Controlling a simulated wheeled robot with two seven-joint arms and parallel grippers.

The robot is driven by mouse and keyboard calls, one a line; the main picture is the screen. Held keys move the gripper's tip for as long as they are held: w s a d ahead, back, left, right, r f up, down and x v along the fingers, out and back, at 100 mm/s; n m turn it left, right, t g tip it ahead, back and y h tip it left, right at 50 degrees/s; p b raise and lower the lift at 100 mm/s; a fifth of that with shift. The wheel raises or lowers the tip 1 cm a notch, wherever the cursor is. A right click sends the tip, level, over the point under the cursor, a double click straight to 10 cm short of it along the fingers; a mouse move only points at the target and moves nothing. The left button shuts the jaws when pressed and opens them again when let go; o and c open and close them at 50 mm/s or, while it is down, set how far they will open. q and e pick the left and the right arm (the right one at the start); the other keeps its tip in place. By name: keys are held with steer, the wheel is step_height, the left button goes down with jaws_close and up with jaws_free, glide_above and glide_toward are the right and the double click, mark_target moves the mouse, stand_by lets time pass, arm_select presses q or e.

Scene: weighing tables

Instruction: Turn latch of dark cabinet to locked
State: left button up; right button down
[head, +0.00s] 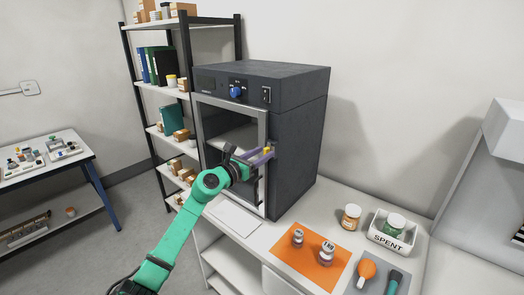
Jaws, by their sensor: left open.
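The dark cabinet (295,130) stands on the white bench against the wall. Its front door, with a light grey frame (234,102) and a window, appears closed. A small yellow piece, seemingly the latch (267,149), shows at the door's right edge. My left gripper (266,156) is open at this edge, its purple fingers beside the yellow piece. Whether they touch it, and which way the latch is turned, I cannot tell. The gripper and its wrist hide part of the door's lower right. My right gripper is not in view.
On the bench (330,204) to the right are an orange mat (298,262) with two small jars, an amber jar (350,217), and a white "SPENT" tray (382,238) holding a jar. A shelf rack (185,60) stands behind left, a side table (40,170) far left.

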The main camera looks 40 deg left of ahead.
arm_select(q)
steer(key=shift+w, duration=0.1)
jaws_close()
steer(key=shift+n, duration=0.3)
steer(key=n+p, duration=0.2)
steer(key=n, duration=0.1)
steer(key=shift+a+r, duration=0.1)
steer(key=shift+r, duration=0.05)
steer(key=n+p, duration=0.3)
steer(key=n, duration=0.3)
steer(key=shift+a+n, duration=0.1)
steer(key=shift+n, duration=0.3)
steer(key=shift+a+f+n+p, duration=0.15)
steer(key=shift+n+p, duration=0.15)
steer(key=shift+n, duration=0.95)
steer(key=shift+d+f+n+p, duration=0.1)
steer(key=shift+n+p, duration=0.15)
steer(key=shift+n, duration=1.05)
steer(key=shift+a+f+n+p, duration=0.15)
steer(key=shift+n+p, duration=0.15)
steer(key=shift+n, duration=0.95)
steer(key=shift+d, duration=0.1)
